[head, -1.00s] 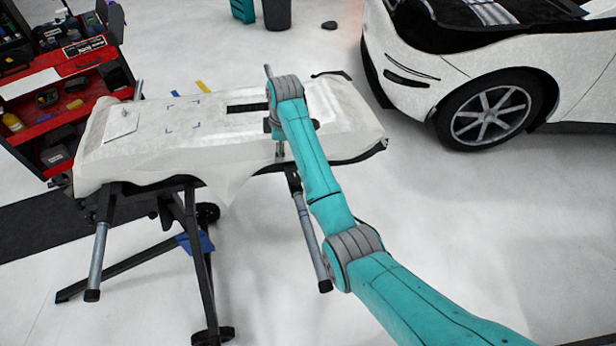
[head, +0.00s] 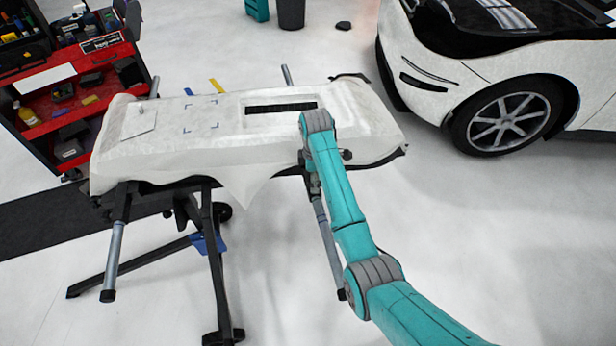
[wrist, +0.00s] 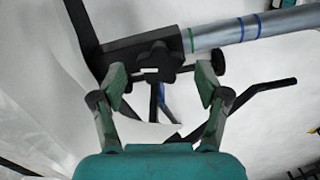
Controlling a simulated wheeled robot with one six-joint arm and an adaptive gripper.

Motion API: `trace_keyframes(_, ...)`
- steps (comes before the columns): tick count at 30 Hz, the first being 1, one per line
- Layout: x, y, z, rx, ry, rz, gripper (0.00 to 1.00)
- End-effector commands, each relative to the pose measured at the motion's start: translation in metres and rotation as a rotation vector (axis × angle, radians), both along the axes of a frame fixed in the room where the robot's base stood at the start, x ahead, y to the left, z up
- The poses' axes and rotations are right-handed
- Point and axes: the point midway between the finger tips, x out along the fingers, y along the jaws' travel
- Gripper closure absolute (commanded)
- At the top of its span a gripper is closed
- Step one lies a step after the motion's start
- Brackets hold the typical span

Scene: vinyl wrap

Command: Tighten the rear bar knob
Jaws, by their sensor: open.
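In the wrist view a black star-shaped knob (wrist: 158,62) sits on a black clamp. A silver bar (wrist: 245,29) with green and blue bands runs from that clamp to the upper right. My gripper (wrist: 161,79) is open, with its two fingertips on either side of the knob in the picture; I cannot tell whether they touch it. In the head view a silver bar (head: 325,232) slopes down below the front edge of the white-wrapped bumper (head: 190,155). My arm's end is at that edge and largely hides my gripper and the knob.
The bumper lies on a black stand (head: 208,270) with splayed legs. Another silver bar (head: 113,255) hangs at its left. A white car (head: 470,85) stands at the right and a red tool cart (head: 75,85) at the left. The floor around the stand is open.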

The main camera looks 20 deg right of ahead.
Motion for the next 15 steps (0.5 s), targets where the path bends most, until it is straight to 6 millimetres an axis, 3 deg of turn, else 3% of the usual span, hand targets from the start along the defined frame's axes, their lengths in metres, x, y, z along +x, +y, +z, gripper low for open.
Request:
trace_keyframes(13, -0.0049, -0.0047, -0.0110, 0.000, 0.000, 0.001, 0.25)
trace_keyframes(15, -0.0049, -0.0047, -0.0110, 0.000, 0.000, 0.001, 0.40)
